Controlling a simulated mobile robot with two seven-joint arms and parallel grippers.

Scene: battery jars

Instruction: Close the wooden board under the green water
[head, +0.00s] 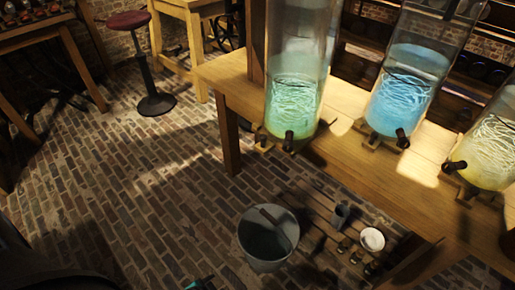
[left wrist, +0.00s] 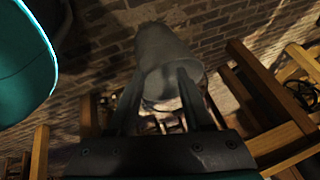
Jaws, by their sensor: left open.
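A tall glass jar of green water (head: 292,105) stands at the left end of the wooden table (head: 232,88), with a dark tap (head: 288,142) low on its front. Small wooden pieces (head: 263,141) show at its foot; I cannot tell which one is the board or how it is set. My left gripper (left wrist: 160,78) is open, with nothing clearly between its fingers. In the head view only a teal and dark bit of it (head: 200,283) shows at the bottom edge, low and well apart from the green jar. My right gripper is not in view.
Jars of blue (head: 404,95) and yellow (head: 490,150) water stand to the right. Below the table, a grey bucket (head: 268,240), a cup (head: 340,214) and a white bowl (head: 372,239) are near a slatted shelf. A red stool (head: 128,20) stands back left.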

